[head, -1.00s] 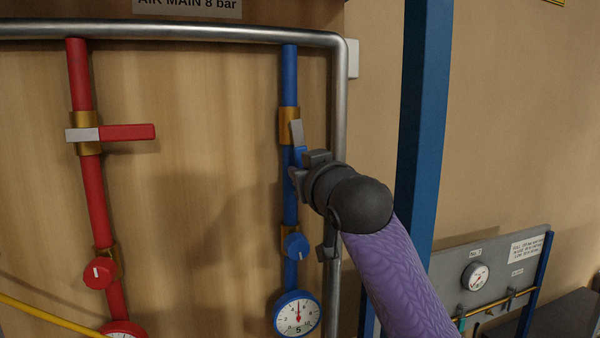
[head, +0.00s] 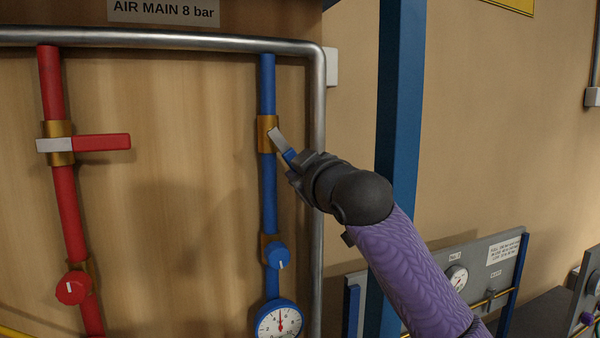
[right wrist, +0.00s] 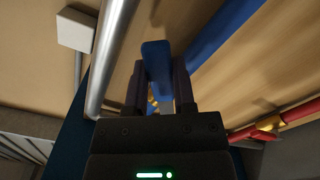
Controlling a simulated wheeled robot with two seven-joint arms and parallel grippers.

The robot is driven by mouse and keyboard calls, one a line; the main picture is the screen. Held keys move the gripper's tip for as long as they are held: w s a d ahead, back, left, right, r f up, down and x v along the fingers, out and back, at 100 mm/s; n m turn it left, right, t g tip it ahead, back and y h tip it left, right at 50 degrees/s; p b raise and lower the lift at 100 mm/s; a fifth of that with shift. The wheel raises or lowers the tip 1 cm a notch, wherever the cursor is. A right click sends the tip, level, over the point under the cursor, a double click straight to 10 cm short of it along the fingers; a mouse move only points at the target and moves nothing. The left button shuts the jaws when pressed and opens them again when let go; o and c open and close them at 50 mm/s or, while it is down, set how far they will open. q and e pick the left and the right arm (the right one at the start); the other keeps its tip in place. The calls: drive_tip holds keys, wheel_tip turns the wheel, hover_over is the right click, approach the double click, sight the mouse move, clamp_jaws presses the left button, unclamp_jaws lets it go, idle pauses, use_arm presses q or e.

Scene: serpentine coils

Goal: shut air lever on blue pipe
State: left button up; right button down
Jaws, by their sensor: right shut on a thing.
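The blue pipe (head: 268,205) runs down the board from a metal main, with a brass valve body (head: 265,134) near its top. Its air lever (head: 280,141), grey with a blue grip, slants down and to the right from the valve, at an angle to the pipe. My right gripper (head: 297,172) is shut on the lever's blue end. In the right wrist view the blue grip (right wrist: 157,68) stands between the two dark fingers. The gripper hides the lever's tip in the head view. My left gripper is in neither view.
The vertical metal pipe (head: 317,110) runs close behind my right gripper. A red pipe (head: 62,210) with its lever (head: 100,142) straight across it stands at left. A blue knob (head: 278,256) and a gauge (head: 279,322) sit lower on the blue pipe. A blue post (head: 402,100) stands right.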

drive_tip(key=shift+c, duration=2.2)
unclamp_jaws()
drive_tip(key=shift+s, duration=0.1)
drive_tip(key=b+v, duration=0.6)
drive_tip(key=v, duration=0.4)
